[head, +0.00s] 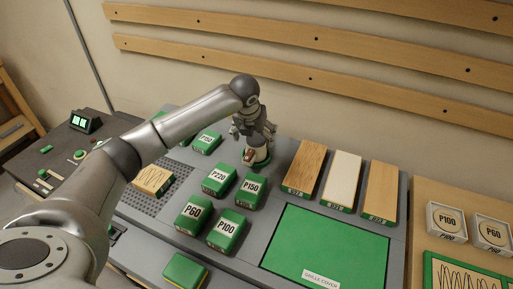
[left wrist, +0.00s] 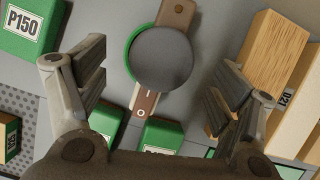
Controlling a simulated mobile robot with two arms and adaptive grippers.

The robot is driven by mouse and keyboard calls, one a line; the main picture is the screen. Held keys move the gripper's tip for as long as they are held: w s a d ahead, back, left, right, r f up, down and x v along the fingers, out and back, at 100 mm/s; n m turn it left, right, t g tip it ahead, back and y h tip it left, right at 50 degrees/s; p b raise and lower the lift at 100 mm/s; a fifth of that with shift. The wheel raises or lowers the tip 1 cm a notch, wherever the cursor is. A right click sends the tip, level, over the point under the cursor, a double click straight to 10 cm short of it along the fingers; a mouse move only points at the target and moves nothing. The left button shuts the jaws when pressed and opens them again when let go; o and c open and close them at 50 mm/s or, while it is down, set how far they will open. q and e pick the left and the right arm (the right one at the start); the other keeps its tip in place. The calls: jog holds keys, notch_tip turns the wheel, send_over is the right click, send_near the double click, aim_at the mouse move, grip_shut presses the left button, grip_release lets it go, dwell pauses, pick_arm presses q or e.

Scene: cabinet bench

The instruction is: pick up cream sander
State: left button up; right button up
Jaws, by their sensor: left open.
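In the left wrist view a round tool with a dark grey disc (left wrist: 162,58), a green rim and a brown handle with a switch lies between my open fingers. The rest of the tool is hidden by the gripper in the head view. My right gripper is not in view.
Wooden boards (head: 306,166) stand close on the right. A flat green panel (head: 325,245) lies front right. The wall is close behind.

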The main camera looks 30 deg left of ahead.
aim_at(256, 139)
pick_arm(q)
jog(key=p+x, duration=0.2)
jog(key=x, duration=0.2)
jog(key=shift+s+d+f, duration=0.1)
jog(key=shift+w+f, duration=0.25)
jog(key=shift+f, duration=0.35)
jog(key=c, duration=0.4)
jog(key=shift+r, duration=0.1)
jog(key=c, duration=1.2)
jog(key=shift+c, duration=0.3)
jog(key=shift+r, duration=0.1)
